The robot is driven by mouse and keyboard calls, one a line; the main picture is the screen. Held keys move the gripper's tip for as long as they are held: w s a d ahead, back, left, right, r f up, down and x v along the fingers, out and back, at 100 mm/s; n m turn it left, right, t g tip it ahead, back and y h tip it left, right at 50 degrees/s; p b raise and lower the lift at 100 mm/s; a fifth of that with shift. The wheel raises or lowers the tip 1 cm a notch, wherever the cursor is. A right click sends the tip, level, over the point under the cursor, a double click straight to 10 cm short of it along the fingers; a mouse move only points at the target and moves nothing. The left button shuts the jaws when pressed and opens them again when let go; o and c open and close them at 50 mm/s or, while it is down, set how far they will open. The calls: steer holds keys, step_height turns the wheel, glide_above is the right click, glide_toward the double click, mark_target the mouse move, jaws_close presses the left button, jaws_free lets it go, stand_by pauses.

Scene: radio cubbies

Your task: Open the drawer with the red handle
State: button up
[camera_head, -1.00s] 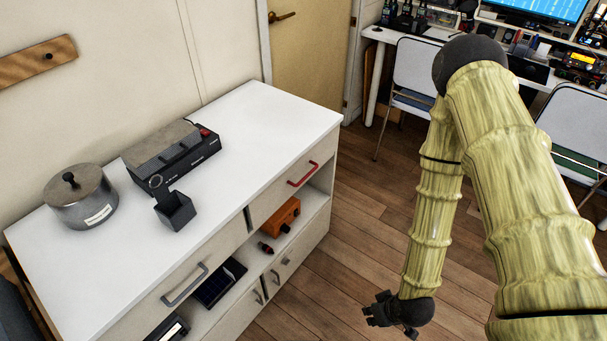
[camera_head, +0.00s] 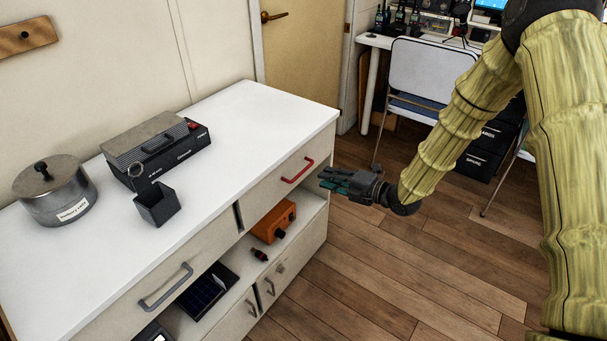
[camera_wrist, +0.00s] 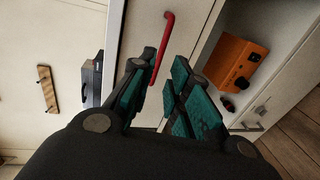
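The red handle (camera_head: 297,171) is a bar on the front of the right-hand top drawer (camera_head: 268,193) of a white-topped cabinet. The drawer front looks flush with the cabinet. My gripper (camera_head: 322,180) is just right of the handle in the head view, pointing at it. In the wrist view the red handle (camera_wrist: 163,45) stands ahead of the teal finger pads, between them in the picture. The fingers (camera_wrist: 154,92) are spread open and hold nothing. Whether a finger touches the handle I cannot tell; a gap shows in the head view.
The cabinet top (camera_head: 235,125) carries a pot (camera_head: 56,193), a black and grey device (camera_head: 158,150) and a dark square cup (camera_head: 157,204). An orange box (camera_head: 274,221) sits on the open shelf below. A grey-handled drawer (camera_head: 166,287) is at left. Floor (camera_head: 400,270) is clear at right.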

mark_target(303, 172)
steer(key=x, duration=1)
steer(key=shift+f, duration=0.1)
jaws_close()
